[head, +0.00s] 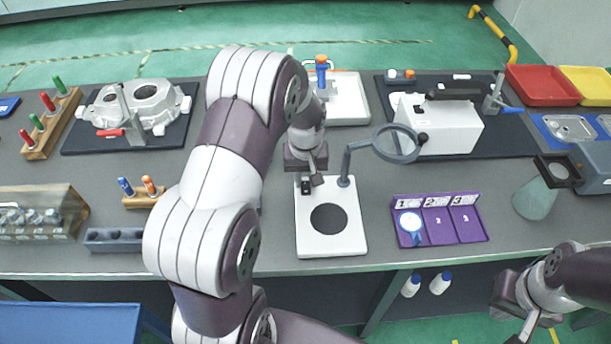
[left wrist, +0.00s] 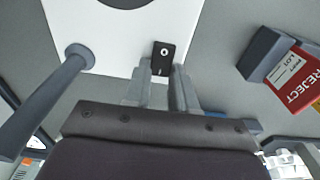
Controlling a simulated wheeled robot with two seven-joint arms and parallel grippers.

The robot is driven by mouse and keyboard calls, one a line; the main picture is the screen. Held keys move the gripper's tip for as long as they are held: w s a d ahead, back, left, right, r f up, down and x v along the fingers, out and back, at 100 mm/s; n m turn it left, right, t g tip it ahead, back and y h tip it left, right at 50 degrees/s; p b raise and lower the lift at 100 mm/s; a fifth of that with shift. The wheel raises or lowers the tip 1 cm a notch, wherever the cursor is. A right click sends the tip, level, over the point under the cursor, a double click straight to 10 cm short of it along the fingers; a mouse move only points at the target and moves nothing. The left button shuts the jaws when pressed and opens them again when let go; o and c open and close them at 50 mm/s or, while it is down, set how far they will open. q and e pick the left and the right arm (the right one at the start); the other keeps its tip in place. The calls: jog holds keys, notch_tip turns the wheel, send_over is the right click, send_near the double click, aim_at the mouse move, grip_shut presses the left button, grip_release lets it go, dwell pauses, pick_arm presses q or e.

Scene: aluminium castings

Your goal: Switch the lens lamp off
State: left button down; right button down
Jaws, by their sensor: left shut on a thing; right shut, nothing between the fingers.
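The lens lamp has a white base (head: 318,244) with a black disc, a grey post (head: 346,165) and a ring-shaped lens (head: 397,143). A small black switch (head: 306,187) sits at the base's back left corner. In the left wrist view the switch (left wrist: 162,57) shows a white mark. My left gripper (head: 309,184) is down at the switch, its fingers (left wrist: 160,88) on either side of the switch's near end, shut on it. I cannot tell whether the lamp is lit. My right gripper (head: 524,333) is shut and empty at the lower right, before the table.
A purple three-part tray (head: 470,236) stands right of the base. A white box-shaped device (head: 440,132) is behind the lens. A red REJECT block (left wrist: 295,78) lies beside the base in the left wrist view. A casting (head: 145,104) stands at the back left.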

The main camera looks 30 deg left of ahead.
pick_arm(q)
jog(key=shift+s+d+f+t+b, duration=0.1)
jog(key=shift+f+t+b, duration=0.1)
jog(key=shift+t+b, duration=0.3)
jog(key=shift+r+y, duration=0.1)
jog(key=shift+y, duration=0.3)
jog(key=shift+s+r+t, duration=0.1)
jog(key=shift+r+t, duration=0.05)
jog(key=shift+t, duration=0.15)
jog(key=c, duration=0.9)
grip_release()
jog(key=v, duration=1.2)
jog(key=shift+s+d+r, duration=0.1)
jog(key=shift+r, duration=0.25)
